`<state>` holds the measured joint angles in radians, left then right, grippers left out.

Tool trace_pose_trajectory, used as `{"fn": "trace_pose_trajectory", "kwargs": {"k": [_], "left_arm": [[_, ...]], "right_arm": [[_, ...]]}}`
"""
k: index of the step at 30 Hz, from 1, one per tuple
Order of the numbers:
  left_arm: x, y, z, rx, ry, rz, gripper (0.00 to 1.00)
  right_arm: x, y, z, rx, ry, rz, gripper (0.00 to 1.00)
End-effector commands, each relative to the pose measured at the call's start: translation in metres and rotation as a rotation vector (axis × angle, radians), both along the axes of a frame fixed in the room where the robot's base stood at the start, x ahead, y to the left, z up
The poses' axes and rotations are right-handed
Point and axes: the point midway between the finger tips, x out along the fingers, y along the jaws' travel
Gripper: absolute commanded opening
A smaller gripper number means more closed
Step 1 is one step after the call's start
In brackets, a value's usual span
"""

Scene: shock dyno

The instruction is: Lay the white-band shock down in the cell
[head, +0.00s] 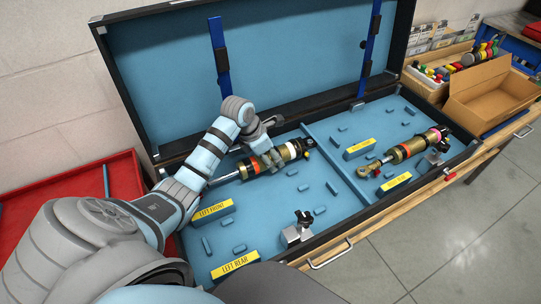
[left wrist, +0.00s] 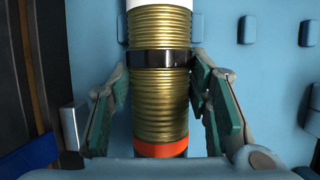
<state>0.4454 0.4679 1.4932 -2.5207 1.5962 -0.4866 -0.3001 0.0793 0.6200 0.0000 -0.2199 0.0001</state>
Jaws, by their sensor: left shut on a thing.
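The white-band shock (head: 290,152) has a ribbed gold body, an orange band and a black ring. It lies roughly level along the back of the left half of the blue-lined case. In the left wrist view, the shock (left wrist: 160,25) runs top to bottom, with its white band (left wrist: 157,4) at the top edge and orange at the bottom. My left gripper (head: 269,163) is shut around its gold body, one finger on each side, also seen in the left wrist view (left wrist: 160,98). Whether the shock rests on the lining or hangs just above is unclear. My right gripper is out of view.
A second gold shock (head: 405,150) with a pink band lies in the case's right half. Low blue blocks, yellow labels such as LEFT REAR (head: 234,264), and a black-knobbed clamp (head: 298,230) stand around. The raised lid (head: 290,60) is behind. A cardboard box (head: 490,97) stands right.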

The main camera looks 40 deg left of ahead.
Motion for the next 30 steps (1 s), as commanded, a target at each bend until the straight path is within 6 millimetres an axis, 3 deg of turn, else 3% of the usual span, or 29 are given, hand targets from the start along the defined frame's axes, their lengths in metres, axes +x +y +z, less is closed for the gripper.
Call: {"fn": "trace_pose_trajectory", "kwargs": {"k": [30], "left_arm": [[0.001,-0.001,-0.021,0.0,-0.002,-0.001,0.0]], "right_arm": [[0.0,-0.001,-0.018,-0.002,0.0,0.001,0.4]]}}
